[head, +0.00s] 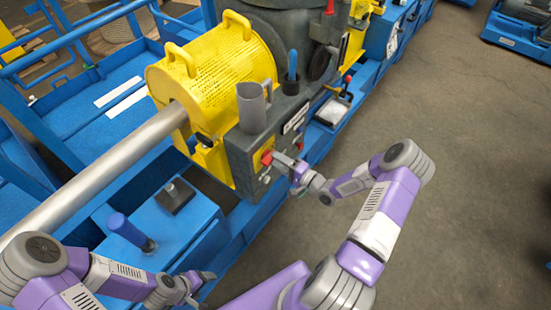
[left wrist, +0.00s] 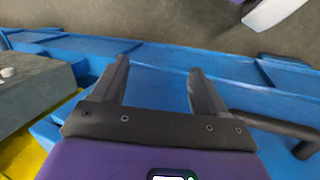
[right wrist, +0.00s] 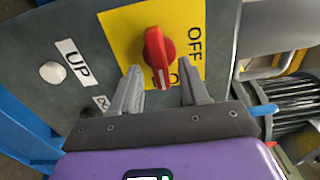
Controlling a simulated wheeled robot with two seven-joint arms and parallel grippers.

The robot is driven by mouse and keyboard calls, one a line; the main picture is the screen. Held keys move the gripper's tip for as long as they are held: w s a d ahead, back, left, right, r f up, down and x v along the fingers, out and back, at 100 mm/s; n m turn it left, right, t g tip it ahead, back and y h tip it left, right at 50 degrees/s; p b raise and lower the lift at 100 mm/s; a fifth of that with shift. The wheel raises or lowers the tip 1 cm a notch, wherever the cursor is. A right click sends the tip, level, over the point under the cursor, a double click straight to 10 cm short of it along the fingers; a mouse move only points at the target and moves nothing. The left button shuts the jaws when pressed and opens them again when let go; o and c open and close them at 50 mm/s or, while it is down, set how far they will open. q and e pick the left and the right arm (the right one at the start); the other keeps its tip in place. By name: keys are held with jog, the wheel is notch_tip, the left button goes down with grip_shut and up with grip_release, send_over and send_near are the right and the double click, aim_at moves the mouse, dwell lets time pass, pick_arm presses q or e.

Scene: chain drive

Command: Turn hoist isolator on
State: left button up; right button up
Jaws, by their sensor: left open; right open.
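The hoist isolator is a red rotary knob (right wrist: 157,48) on a yellow plate (right wrist: 122,28) with "OFF" printed beside it; another label is partly hidden by my fingers. In the right wrist view the knob's bar runs roughly up and down the picture, its marked end towards me. In the head view the knob (head: 267,157) sits on the grey panel's front. My right gripper (right wrist: 160,80) is open, its fingertips either side of the knob's lower end, with gaps visible. It also shows in the head view (head: 278,159). My left gripper (head: 208,277) is open and empty, away from the panel.
Beside the plate are a white button (right wrist: 52,72) and an "UP" label (right wrist: 73,62). A grey jug (head: 253,105) stands above the panel, near the yellow perforated guard (head: 215,75).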

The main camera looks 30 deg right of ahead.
jog(key=v, duration=0.5)
jog(key=shift+s+d+p, duration=0.15)
jog(key=shift+s+p, duration=0.25)
